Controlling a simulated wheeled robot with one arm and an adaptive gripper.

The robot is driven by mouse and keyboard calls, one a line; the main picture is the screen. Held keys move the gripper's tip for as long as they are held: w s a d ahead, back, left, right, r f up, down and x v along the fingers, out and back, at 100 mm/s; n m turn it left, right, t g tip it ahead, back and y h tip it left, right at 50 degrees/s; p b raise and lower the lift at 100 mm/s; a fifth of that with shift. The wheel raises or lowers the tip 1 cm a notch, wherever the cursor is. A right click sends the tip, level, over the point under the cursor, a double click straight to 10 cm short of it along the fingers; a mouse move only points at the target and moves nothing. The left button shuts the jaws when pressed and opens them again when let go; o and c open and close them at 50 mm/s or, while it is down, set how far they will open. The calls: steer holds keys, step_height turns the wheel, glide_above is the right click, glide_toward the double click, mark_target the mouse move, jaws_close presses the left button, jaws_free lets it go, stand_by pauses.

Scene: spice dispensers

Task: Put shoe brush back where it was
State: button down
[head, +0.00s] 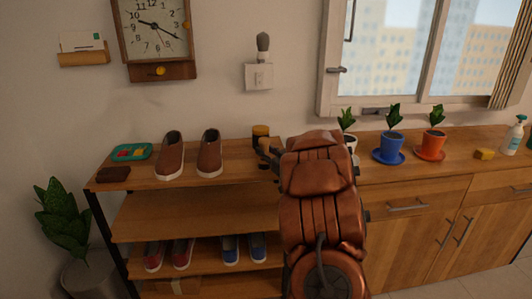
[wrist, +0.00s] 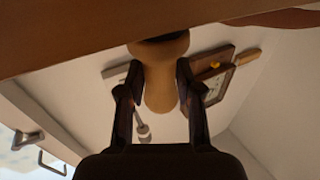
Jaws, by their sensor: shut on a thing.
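My gripper (head: 266,150) is over the shelf top (head: 230,172), behind my arm and to the right of the brown shoes. The wrist view shows its two fingers (wrist: 157,95) on either side of a tan, rounded handle with a dark end, which I take to be the shoe brush (wrist: 162,85). The gripper is shut on this handle. The dark end is close to the wooden surface at the top of the wrist view; I cannot tell if they touch. In the head view a small tan and dark thing, apparently the same brush (head: 260,132), shows at the gripper.
Brown shoes (head: 190,156), a green tray (head: 131,152) and a dark brown block (head: 113,174) stand on the shelf's left part. A grey-headed brush (head: 263,46) is in a white wall holder (head: 259,77). Potted plants (head: 391,143) stand to the right of my arm.

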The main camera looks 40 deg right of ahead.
steer(key=c, duration=0.8)
jaws_free()
steer(key=shift+f, duration=0.1)
steer(key=shift+r, duration=0.2)
steer(key=s, duration=0.4)
steer(key=s+a, duration=0.1)
steer(key=s, duration=0.3)
steer(key=s+a, duration=0.1)
steer(key=s, duration=0.3)
steer(key=shift+f, duration=0.3)
steer(key=shift+a, duration=0.1)
